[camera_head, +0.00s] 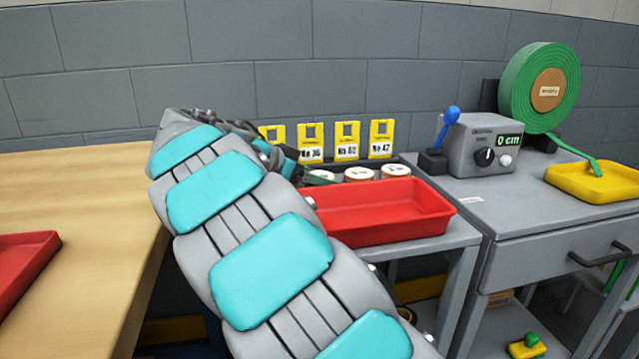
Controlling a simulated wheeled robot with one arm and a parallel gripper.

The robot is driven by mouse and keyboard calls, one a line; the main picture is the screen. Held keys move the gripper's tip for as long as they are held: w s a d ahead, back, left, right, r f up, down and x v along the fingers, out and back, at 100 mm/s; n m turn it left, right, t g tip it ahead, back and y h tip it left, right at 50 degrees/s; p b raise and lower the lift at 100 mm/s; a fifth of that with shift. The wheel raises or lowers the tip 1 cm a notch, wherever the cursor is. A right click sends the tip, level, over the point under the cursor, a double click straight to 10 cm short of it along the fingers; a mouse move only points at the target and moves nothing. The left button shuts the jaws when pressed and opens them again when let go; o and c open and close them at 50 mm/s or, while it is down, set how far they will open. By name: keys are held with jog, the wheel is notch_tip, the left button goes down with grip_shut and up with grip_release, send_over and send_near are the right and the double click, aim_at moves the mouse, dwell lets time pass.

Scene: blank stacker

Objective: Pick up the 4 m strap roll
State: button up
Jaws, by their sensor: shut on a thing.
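Several small strap rolls stand in a dark tray behind the red bin; the ones I can make out are a right roll (396,171), a middle roll (359,174) and a left roll (321,177). They have pale tops and brownish sides, and their labels are too small to read. My gripper (312,172) is at the left end of this row, mostly hidden behind my arm. It is shut on a strap roll there, but I cannot tell which length it is. Whether the held roll is lifted is hidden.
Yellow number cards (346,141) stand behind the rolls. An empty red bin (385,214) is in front. To the right are a grey control box (484,146) reading 0 cm, a large green strap reel (520,85) and a yellow tray (595,184). A wooden table (70,200) lies left.

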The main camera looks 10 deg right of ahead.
jog(key=c, duration=0.3)
jog(key=shift+r, duration=0.15)
